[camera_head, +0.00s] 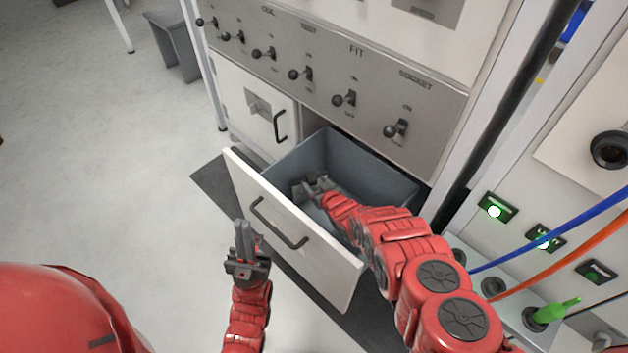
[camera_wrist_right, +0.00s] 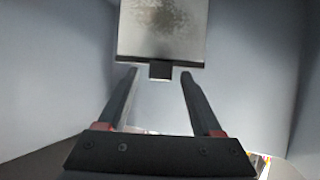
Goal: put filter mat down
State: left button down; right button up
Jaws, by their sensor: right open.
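The filter mat (camera_wrist_right: 162,32) shows in the right wrist view as a light grey panel with a brownish speckled stain, a dark lower edge and a small black tab. My right gripper (camera_wrist_right: 159,74) is open, with its fingertips on either side of the tab and a gap to each side. In the head view my right gripper (camera_head: 308,185) reaches down inside the open drawer (camera_head: 296,233); the mat cannot be made out clearly there. My left gripper (camera_head: 245,240) is outside, in front of the drawer's white face, with no object visible in it.
The cabinet has a row of toggle switches (camera_head: 345,98) above the drawer and a closed white door (camera_head: 255,105) to its left. A side panel with green-lit switches (camera_head: 495,210) and blue and orange cables (camera_head: 560,240) stands at the right.

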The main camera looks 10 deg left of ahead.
jog(key=p+v, duration=0.8)
jog(key=v, duration=0.2)
jog(key=shift+s+r+p, duration=0.2)
jog(key=shift+p, duration=0.2)
